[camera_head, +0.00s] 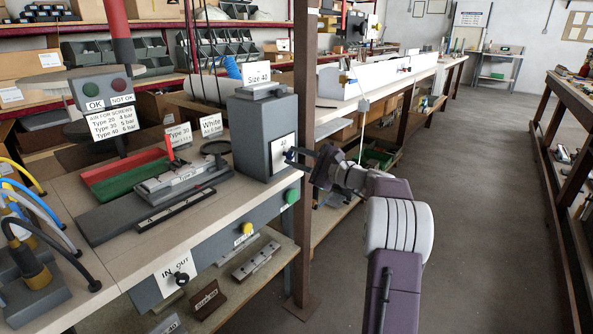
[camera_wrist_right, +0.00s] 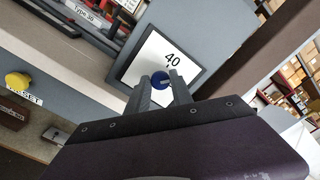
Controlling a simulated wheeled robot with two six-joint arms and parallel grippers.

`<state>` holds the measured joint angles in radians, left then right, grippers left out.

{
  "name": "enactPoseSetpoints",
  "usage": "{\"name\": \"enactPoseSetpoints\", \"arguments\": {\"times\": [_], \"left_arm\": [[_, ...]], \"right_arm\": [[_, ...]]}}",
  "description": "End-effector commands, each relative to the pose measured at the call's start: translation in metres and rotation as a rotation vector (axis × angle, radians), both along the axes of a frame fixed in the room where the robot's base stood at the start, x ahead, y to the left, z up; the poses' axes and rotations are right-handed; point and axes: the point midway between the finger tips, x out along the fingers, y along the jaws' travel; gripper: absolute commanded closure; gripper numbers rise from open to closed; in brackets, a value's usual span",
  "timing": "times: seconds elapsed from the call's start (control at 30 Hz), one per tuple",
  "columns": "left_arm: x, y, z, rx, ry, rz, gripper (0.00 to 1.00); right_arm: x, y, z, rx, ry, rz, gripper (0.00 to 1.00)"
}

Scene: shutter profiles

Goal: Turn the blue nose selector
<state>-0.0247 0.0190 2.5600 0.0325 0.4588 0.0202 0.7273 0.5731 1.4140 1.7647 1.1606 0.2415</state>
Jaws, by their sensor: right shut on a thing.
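The blue nose selector (camera_wrist_right: 160,80) is a small round knob on a white plate (camera_wrist_right: 150,57) marked 40, on the side of a grey box (camera_head: 265,128). My right gripper (camera_wrist_right: 161,78) has its two fingers on either side of the knob and is shut on it. In the head view, my right gripper (camera_head: 291,155) reaches the box's white plate from the right, and its fingers hide most of the knob. My left gripper does not show in either view.
A "Size 40" card (camera_head: 257,73) stands on the box. A green button (camera_head: 291,196), a yellow button (camera_head: 246,228) and a black IN/OUT knob (camera_head: 181,278) sit along the bench front. A brown post (camera_head: 304,230) stands close behind my right gripper. The aisle floor (camera_head: 480,200) is clear.

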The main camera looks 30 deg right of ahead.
Motion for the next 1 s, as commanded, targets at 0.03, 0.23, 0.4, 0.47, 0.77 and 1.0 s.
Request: {"name": "enactPoseSetpoints", "arguments": {"times": [0.03, 0.23, 0.4, 0.47, 0.77, 1.0], "left_arm": [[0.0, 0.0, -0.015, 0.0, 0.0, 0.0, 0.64], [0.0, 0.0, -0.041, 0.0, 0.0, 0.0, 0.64], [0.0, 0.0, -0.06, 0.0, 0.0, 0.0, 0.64], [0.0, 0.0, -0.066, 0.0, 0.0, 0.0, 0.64], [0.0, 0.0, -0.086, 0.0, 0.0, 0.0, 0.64], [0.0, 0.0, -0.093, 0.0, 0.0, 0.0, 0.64]], "right_arm": [[0.0, 0.0, -0.008, -0.04, -0.016, 0.0, 1.0], [0.0, 0.001, -0.008, -0.214, -0.089, 0.001, 1.0], [0.0, 0.001, -0.008, -0.353, -0.146, 0.0, 1.0], [0.0, 0.001, -0.007, -0.397, -0.164, 0.0, 1.0], [0.0, 0.001, -0.006, -0.569, -0.234, 0.001, 1.0], [0.0, 0.001, -0.004, -0.638, -0.263, 0.002, 1.0]]}}
